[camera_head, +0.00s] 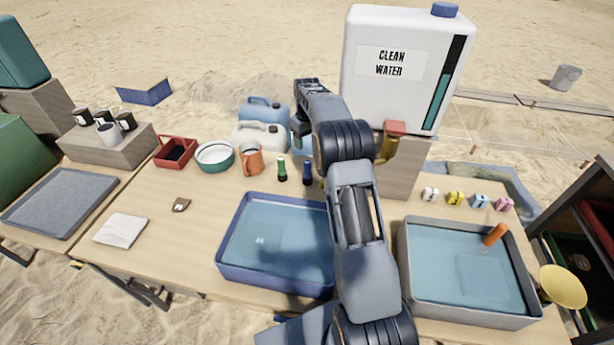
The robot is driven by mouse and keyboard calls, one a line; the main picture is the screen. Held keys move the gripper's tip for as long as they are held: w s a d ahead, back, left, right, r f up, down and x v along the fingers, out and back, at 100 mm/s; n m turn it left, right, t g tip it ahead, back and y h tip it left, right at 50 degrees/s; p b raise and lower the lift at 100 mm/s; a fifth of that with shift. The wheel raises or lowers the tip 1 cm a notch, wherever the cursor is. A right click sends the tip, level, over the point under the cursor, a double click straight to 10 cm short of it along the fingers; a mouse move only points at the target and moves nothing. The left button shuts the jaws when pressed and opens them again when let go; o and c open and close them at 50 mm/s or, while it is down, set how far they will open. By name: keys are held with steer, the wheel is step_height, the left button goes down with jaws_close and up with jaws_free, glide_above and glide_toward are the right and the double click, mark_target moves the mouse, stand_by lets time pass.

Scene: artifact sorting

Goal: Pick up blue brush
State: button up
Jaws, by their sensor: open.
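A small upright blue item, which looks like the blue brush (307,174), stands on the table just left of my arm. A similar upright green item (282,169) stands a little to its left. My gripper (298,140) is partly hidden behind my own arm, above and behind the blue brush. It appears apart from the brush, with nothing visible in it. The jaws are small and mostly covered in this view.
A blue-rimmed water basin (222,240) lies in front, and a grey basin (408,285) to the right. An orange jug (250,160), a white-and-teal bowl (214,156) and jerrycans (262,135) stand left of the gripper. A large water tank (390,90) stands behind.

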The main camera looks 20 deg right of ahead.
mark_target(307, 162)
step_height(307, 162, down, 13)
steer(key=shift+w+d, duration=0.1)
steer(key=shift+d, duration=0.05)
steer(key=c, duration=1)
stand_by(0.4)
steer(key=shift+r, duration=0.1)
